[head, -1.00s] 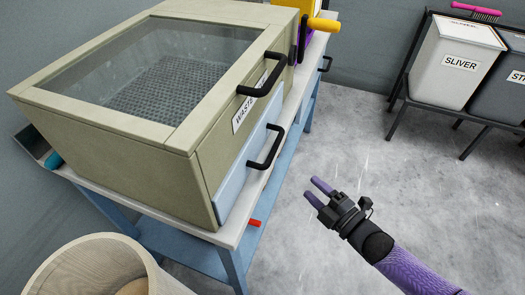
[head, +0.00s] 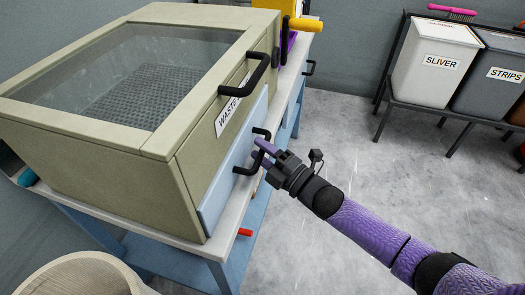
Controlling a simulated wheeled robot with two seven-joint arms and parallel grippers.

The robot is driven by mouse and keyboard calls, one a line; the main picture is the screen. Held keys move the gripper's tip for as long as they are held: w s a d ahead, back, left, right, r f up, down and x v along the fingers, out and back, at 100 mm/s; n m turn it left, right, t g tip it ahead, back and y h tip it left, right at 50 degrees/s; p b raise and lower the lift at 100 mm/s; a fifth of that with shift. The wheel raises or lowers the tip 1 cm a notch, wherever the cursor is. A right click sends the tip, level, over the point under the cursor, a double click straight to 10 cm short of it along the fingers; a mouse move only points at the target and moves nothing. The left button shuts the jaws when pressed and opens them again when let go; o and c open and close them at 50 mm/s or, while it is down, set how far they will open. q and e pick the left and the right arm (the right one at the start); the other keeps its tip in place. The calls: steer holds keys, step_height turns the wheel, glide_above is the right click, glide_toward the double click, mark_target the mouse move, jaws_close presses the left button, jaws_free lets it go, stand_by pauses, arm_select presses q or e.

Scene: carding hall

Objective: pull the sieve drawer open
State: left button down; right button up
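The sieve drawer has a pale blue front (head: 214,198) low on the side of a beige, glass-topped box (head: 190,165). The front sits close against the box, with no visible gap. Its black bar handle (head: 243,171) stands out towards the aisle. My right gripper (head: 258,151) is at this handle, its two purple fingers apart, one higher and one lower. The handle bar passes by the fingertips; whether they touch it I cannot tell. My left gripper is out of view.
A second black handle (head: 262,70) sits above, on the lid edge beside the "WASTE" label (head: 229,108). A yellow grip (head: 305,24) juts out behind. A round wooden tub (head: 80,278) stands at the lower left. The floor (head: 350,130) at the right is clear up to the bins (head: 435,65).

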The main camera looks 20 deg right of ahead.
jaws_close()
stand_by(0.4)
stand_by(0.8)
